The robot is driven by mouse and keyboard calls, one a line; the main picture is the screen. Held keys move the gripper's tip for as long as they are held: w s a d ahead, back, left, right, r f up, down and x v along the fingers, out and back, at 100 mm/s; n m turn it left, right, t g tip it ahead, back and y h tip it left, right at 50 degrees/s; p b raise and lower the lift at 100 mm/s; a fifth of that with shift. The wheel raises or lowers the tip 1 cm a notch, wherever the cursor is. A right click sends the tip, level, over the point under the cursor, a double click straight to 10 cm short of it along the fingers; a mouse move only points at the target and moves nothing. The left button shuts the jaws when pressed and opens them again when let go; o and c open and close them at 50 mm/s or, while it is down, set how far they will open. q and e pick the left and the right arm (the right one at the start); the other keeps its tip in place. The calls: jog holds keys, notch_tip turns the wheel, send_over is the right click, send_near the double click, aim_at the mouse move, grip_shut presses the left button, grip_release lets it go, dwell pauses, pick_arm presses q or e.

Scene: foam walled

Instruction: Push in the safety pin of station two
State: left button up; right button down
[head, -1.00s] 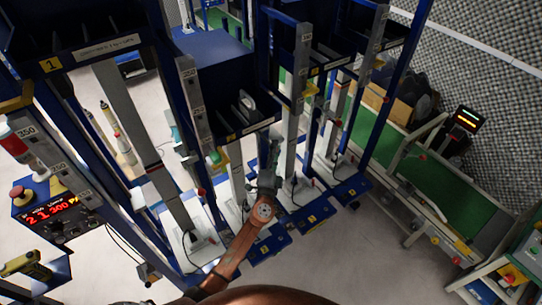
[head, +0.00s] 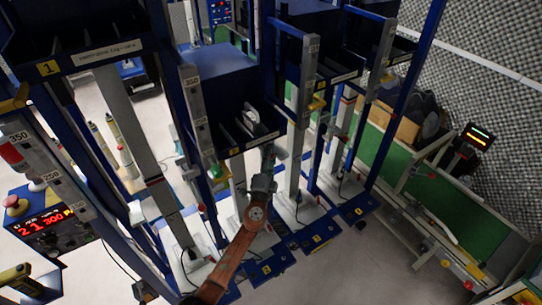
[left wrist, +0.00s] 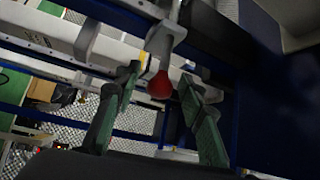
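Station two is a blue bin (head: 215,75) on a grey post, with a yellow 2 tag on its front edge. My left gripper (head: 268,155) is just in front of and below that edge, its arm reaching up from the bottom of the head view. In the left wrist view the left gripper (left wrist: 158,84) is open, its two green-padded fingers apart. A red knob (left wrist: 160,85), seemingly the safety pin, shows between the fingers under a grey bracket; I cannot tell whether they touch it. In the head view I cannot make out this knob. My right gripper is not in view.
Station one's bin (head: 80,40) stands at the left, with a red-lit display box (head: 48,225) below it. More blue stations stand to the right. A green conveyor (head: 460,215) runs along the right. Grey floor (head: 350,265) is clear at the bottom.

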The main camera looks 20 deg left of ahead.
pick_arm(q)
jog(key=shift+s, duration=0.1)
jog(key=shift+s+f, duration=0.15)
jog(key=shift+s, duration=0.15)
jog(key=v, duration=1.1)
jog(key=shift+s, duration=0.1)
